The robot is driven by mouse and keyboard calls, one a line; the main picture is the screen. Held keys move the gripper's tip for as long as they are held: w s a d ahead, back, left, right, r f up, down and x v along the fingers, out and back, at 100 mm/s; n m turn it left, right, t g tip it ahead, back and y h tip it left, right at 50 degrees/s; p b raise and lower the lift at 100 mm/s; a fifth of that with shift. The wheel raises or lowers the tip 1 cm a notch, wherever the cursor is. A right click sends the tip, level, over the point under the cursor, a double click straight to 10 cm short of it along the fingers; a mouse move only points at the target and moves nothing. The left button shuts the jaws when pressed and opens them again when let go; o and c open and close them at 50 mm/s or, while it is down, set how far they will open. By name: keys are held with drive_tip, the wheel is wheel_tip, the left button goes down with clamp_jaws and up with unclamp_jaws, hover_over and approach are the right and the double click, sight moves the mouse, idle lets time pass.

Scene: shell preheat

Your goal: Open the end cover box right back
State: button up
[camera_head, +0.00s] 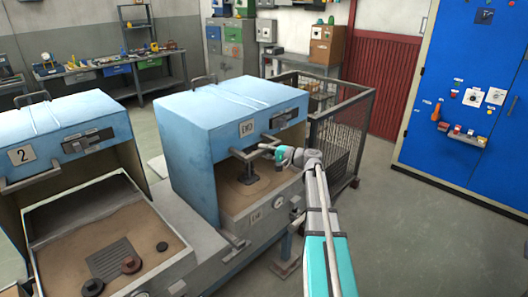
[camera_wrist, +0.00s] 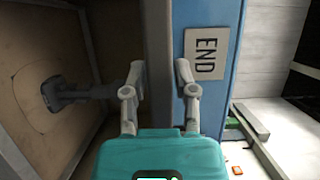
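The right box (camera_head: 185,125) has a blue cover with a nameplate (camera_head: 247,128) on its front. In the wrist view this plate (camera_wrist: 206,54) reads END, turned sideways. A grey bar (camera_head: 240,153) runs along the cover's lower front edge, above a front opening; a grey strip (camera_wrist: 158,40) shows there in the wrist view. My gripper (camera_head: 268,149) is at this bar, also seen in the wrist view (camera_wrist: 159,72). Its fingertips lie at either side of the strip, apart from each other. Whether they touch it is unclear. A dark post (camera_head: 249,173) stands inside the box.
A similar box with plate 2 (camera_head: 22,156) stands at the left, with a wide front opening and dark round parts on its bed. A mesh cage (camera_head: 340,130) stands right of the END box. A blue cabinet (camera_head: 455,65) is farther right. Floor between is clear.

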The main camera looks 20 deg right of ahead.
clamp_jaws()
drive_tip(key=shift+w, duration=0.15)
drive_tip(key=w+a, duration=0.4)
drive_tip(key=w, duration=0.8)
drive_tip(key=w+a, duration=0.5)
drive_tip(key=w, duration=0.8)
drive_tip(key=w+a, duration=0.4)
drive_tip(key=w, duration=0.9)
drive_tip(key=shift+a, duration=0.4)
drive_tip(key=o, duration=0.5)
unclamp_jaws()
drive_tip(key=shift+o, duration=0.2)
drive_tip(key=shift+s, duration=0.1)
drive_tip(key=v, duration=1.1)
drive_tip(key=shift+s+d, duration=0.25)
